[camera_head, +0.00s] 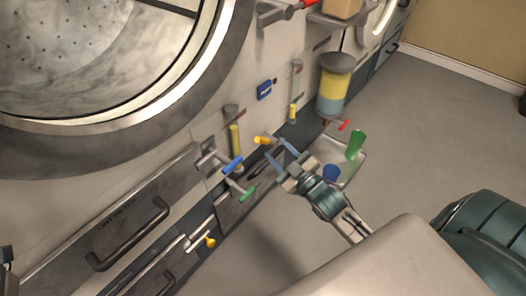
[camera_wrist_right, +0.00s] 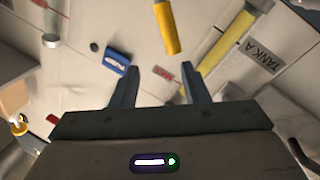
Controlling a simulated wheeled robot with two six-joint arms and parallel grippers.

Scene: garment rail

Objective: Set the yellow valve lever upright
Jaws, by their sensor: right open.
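The yellow valve lever (camera_head: 261,140) sticks out from the front of the machine, right of the tall yellow gauge tube. In the head view it lies roughly level, not upright. In the right wrist view its yellow grip (camera_wrist_right: 167,30) is beyond the fingertips, near the top edge. My right gripper (camera_head: 278,152) is open and empty just below and right of the lever, apart from it. Its two fingers also show in the right wrist view (camera_wrist_right: 160,68), with nothing between them. My left gripper is not in view.
Blue (camera_head: 232,164) and green (camera_head: 247,194) handles project left of my right gripper. Another yellow-tipped handle (camera_head: 210,241) is lower down. A tray (camera_head: 350,175) with a green cup (camera_head: 356,144) and a blue cup (camera_head: 331,172) is at right. Open floor (camera_head: 440,120) lies beyond.

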